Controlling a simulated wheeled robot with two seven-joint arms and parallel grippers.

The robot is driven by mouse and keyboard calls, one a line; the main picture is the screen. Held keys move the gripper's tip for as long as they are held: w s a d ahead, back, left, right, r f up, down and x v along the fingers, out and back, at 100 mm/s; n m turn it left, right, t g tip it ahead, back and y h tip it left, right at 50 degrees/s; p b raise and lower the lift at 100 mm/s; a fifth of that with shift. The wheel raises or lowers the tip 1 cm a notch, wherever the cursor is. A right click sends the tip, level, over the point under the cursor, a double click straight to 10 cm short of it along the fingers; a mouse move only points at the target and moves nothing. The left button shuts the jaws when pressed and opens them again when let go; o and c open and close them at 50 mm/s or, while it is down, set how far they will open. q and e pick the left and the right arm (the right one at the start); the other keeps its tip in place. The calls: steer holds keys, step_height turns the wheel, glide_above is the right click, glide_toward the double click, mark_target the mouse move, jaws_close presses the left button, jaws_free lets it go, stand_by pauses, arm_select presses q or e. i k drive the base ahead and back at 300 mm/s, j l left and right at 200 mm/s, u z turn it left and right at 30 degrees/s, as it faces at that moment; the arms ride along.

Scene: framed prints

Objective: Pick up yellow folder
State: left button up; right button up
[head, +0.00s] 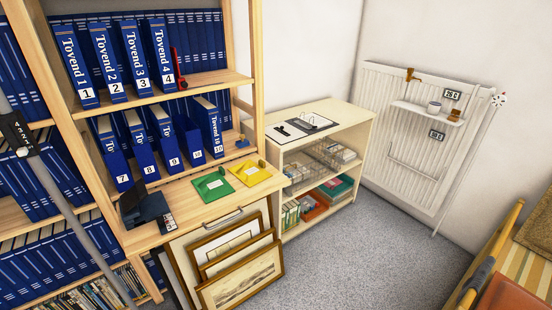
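The yellow folder (249,174) lies flat on the wooden ledge (182,190) of the bookcase, near its right end.
Blue numbered binders (140,150) stand on the shelves behind the ledge. A dark device (145,208) sits on the ledge's left end. Framed prints (240,275) lean below it. A low cabinet (335,129) stands right. Grey carpet (370,255) is clear.

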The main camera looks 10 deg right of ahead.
mark_target(251, 174)
steer(key=i+l+z, duration=0.2)
steer(key=i+z, duration=0.7)
steer(key=i+j+z, duration=0.15)
steer(key=i+z, duration=0.25)
steer(key=i+l, duration=0.15)
steer(key=i, duration=0.45)
steer(key=i+l+u, duration=0.1)
steer(key=i, duration=0.5)
steer(key=i+l, duration=0.2)
steer(key=i, duration=0.4)
